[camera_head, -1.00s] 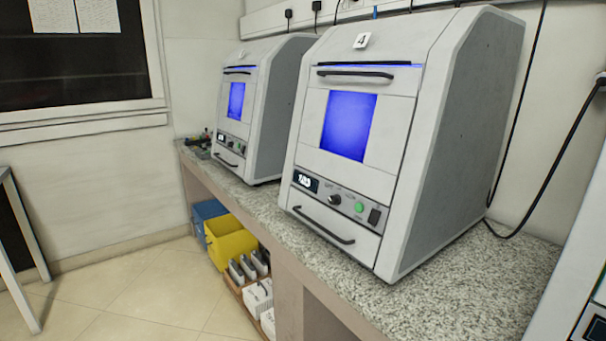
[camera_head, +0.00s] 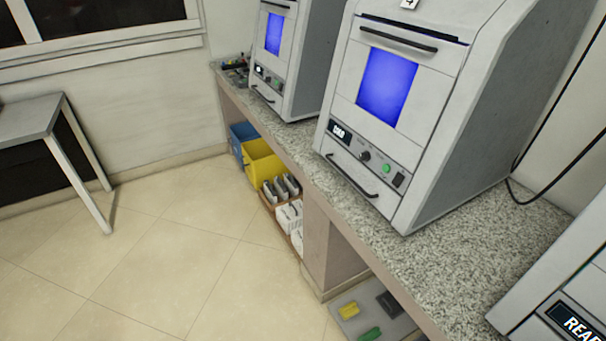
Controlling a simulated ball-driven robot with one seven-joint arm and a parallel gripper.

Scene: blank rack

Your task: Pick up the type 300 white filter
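White block-like items (camera_head: 288,216) sit in a brown tray on the floor under the counter. They could be white filters, but no type number is readable. Dark grey-and-white items (camera_head: 281,188) stand in the same tray behind them. My gripper is not in view.
A granite counter (camera_head: 470,255) carries machines with blue windows, including a near one (camera_head: 387,85). A yellow bin (camera_head: 262,160) and a blue bin (camera_head: 241,137) stand below. A grey board (camera_head: 345,298) holds small coloured pieces. A table (camera_head: 30,120) is left. The tiled floor (camera_head: 170,250) is clear.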

